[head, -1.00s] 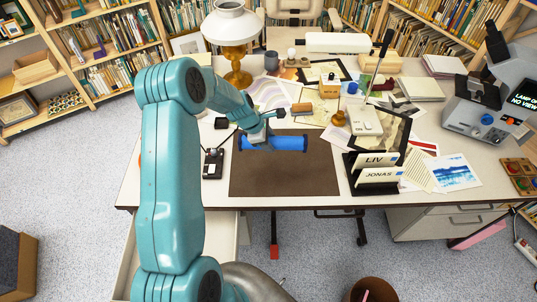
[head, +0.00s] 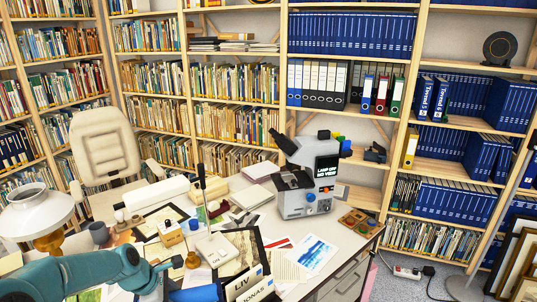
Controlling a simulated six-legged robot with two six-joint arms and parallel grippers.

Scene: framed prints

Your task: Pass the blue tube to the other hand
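The blue tube (head: 198,294) shows only in part at the bottom edge of the head view, left of the LIV and JONAS sign. My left arm comes in from the lower left and my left gripper (head: 164,281) is at the tube's left part. It appears shut on the tube, though its fingertips are small and partly cut off by the frame edge. The tube's lower side is out of view. My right gripper is not in view.
The cluttered desk holds a nameplate (head: 248,286), a white box (head: 217,250), papers, a lamp (head: 35,212) and a grey microscope (head: 308,178). A chair (head: 105,150) stands behind it. Bookshelves fill the back; framed prints (head: 515,255) lean at the right.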

